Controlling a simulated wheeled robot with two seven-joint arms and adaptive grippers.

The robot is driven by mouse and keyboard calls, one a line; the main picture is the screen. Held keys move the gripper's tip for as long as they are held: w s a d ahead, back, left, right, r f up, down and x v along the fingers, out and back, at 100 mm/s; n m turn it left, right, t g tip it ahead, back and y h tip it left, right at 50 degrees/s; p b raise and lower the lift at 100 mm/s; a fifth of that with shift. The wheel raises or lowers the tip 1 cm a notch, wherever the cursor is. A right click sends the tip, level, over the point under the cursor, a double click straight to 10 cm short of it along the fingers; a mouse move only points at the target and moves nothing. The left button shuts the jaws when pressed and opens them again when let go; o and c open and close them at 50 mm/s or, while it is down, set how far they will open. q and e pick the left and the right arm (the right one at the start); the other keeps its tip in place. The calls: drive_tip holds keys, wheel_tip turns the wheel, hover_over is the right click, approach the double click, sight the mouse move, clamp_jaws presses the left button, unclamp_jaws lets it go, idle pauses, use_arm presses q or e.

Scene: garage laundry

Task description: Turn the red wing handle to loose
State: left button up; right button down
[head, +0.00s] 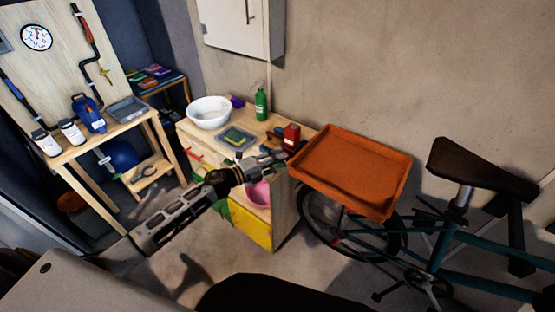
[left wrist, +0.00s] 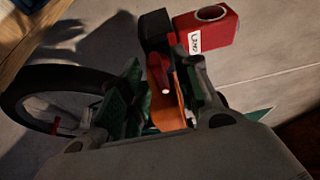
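The red wing handle (left wrist: 160,76) shows in the left wrist view, beside a black block (left wrist: 155,30) and a red box (left wrist: 207,28) with a white label too small to read surely. My left gripper (head: 283,156) reaches to the cabinet's front right corner. In the left wrist view its fingers (left wrist: 162,68) stand apart on either side of the handle. I cannot tell whether either finger touches it. My right gripper is not in view.
An orange tray (head: 350,172) sits just right of my left gripper, above a bicycle (head: 440,250). A white bowl (head: 209,111), green bottle (head: 261,104) and grey tray (head: 236,139) stand on the cabinet. A workbench (head: 120,126) is at left.

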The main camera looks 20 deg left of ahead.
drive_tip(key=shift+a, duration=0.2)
use_arm(q)
drive_tip(key=shift+c, duration=0.6)
clamp_jaws()
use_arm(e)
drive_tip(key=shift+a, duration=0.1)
